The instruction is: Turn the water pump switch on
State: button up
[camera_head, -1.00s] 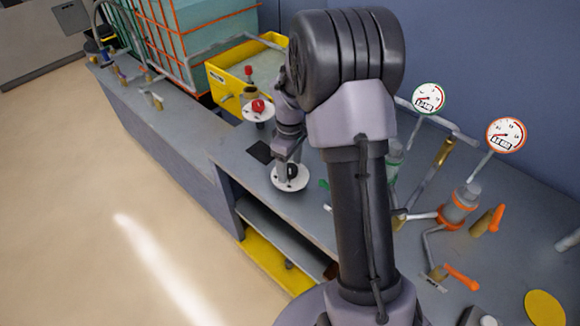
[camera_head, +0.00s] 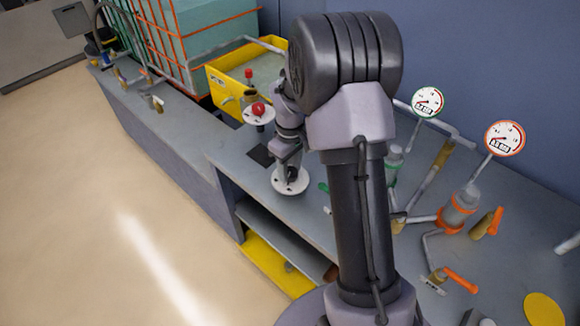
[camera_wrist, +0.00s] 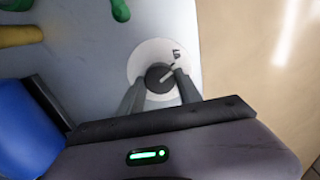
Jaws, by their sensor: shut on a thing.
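The switch is a dark round knob (camera_wrist: 158,75) with a pale pointer line, on a white round plate (camera_wrist: 148,52). The pointer slants up and right toward a small dark label on the plate, which I cannot read. My gripper (camera_wrist: 161,80) has its two dark fingers on either side of the knob, shut on it. In the head view the white plate (camera_head: 289,188) lies on the grey bench, with my gripper (camera_head: 291,172) directly over it. The fingers partly hide the knob there.
A red knob (camera_head: 258,109) on another white disc stands behind, near a yellow tub (camera_head: 220,85). Two gauges (camera_head: 428,101) (camera_head: 505,138), pipes and orange-handled valves (camera_head: 461,280) stand at right. The bench's front edge (camera_head: 225,228) and open floor are at left.

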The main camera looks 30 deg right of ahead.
aim_at(290, 171)
jog(key=m, duration=0.3)
jog(key=shift+m, duration=0.4)
jog(key=m, duration=0.3)
jog(key=shift+m, duration=0.3)
jog(key=m, duration=0.6)
jog(key=shift+m, duration=0.3)
jog(key=o, duration=1.4)
jog(key=shift+c, duration=0.2)
notch_tip(290, 171, up, 18)
jog(key=p, duration=0.6)
jog(key=shift+f, duration=0.25)
